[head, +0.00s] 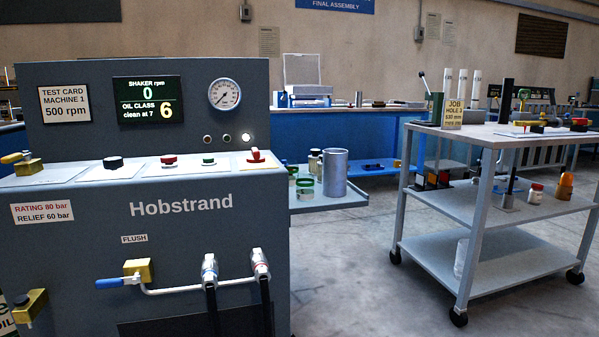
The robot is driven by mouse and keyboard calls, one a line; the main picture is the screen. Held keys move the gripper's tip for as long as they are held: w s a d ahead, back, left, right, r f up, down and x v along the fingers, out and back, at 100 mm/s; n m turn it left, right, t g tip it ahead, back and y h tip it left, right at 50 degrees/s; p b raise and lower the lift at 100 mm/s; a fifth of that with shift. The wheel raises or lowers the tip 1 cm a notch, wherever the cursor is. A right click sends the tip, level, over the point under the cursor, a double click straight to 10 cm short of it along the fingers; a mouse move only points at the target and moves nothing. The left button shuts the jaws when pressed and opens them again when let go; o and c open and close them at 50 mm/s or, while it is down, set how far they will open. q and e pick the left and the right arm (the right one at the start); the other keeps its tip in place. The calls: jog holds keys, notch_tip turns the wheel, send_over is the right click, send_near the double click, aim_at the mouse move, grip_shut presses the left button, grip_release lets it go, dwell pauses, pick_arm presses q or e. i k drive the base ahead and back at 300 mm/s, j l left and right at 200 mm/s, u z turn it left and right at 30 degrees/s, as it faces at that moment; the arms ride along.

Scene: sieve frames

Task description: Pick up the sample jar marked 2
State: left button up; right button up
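I cannot make out a jar marked 2. Small jars stand on a grey side shelf (325,203) at the right of the machine. One is a clear jar with green bands (305,189) near the front. Darker jars with pale lids (314,163) stand behind it, partly hidden by the machine and each other. A larger grey cylinder (335,173) stands beside them. Any numbers on the jars are too small to read or turned away. Neither of my grippers is in view.
The grey Hobstrand machine (180,240) fills the left, with levers and hoses on its front. A wheeled trolley (510,250) stands at the right, with a white bottle (535,194) and an orange item (565,186) on its middle shelf. Open floor (360,270) lies between them.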

aim_at(305, 181)
jog(key=l+u, duration=0.1)
jog(key=u, duration=0.85)
jog(key=l+u, duration=0.8)
jog(key=l, duration=0.25)
jog(key=l+u, duration=0.15)
jog(key=l, duration=0.2)
jog(key=k+l+u, duration=0.15)
jog(key=l, duration=0.15)
jog(key=k+l+u, duration=0.15)
jog(key=l, duration=0.2)
jog(key=k+l, duration=0.1)
jog(key=l, duration=0.25)
jog(key=k+l+u, duration=0.15)
jog(key=l, duration=0.5)
jog(key=k+l, duration=0.15)
jog(key=l, duration=0.25)
jog(key=k+l, duration=0.2)
jog(key=l, duration=0.25)
jog(key=k+l, duration=0.15)
jog(key=l, duration=0.25)
jog(key=k+l+u, duration=0.1)
jog(key=l, duration=0.35)
jog(key=k+l, duration=0.25)
jog(key=l, duration=0.15)
jog(key=k+l, duration=0.2)
jog(key=l, duration=0.2)
